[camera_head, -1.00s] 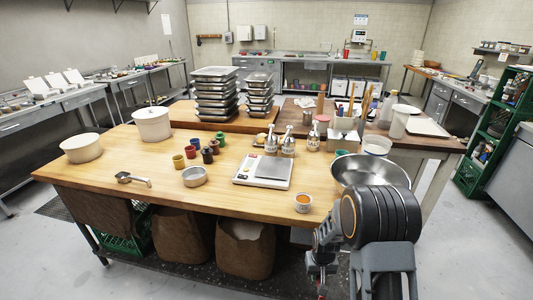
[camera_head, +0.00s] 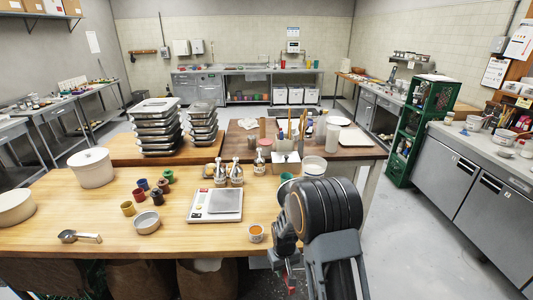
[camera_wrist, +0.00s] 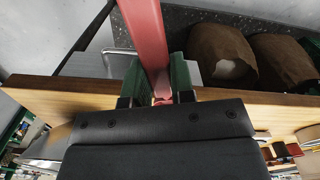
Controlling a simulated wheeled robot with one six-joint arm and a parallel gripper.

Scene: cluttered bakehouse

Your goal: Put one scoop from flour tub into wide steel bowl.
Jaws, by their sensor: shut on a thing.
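Two pale tubs stand at the left of the wooden table: a taller tub (camera_head: 93,170) and a lower, wider tub (camera_head: 14,209). I cannot tell which holds flour. A small metal scoop (camera_head: 70,237) with a handle lies on the tabletop in front of them. My gripper (camera_wrist: 158,92) is shut on a long red bar-like thing (camera_wrist: 146,40), whose far end is out of view. In the head view my gripper (camera_head: 290,278) hangs low by the table's front edge, well right of the scoop.
A scale (camera_head: 216,204), a small round tin (camera_head: 147,222), an orange-filled cup (camera_head: 256,234) and several coloured cups (camera_head: 157,197) stand on the table. Pump bottles (camera_head: 236,174) stand behind. Brown sacks (camera_wrist: 220,55) lie below the tabletop. Open floor (camera_head: 430,230) lies to the right.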

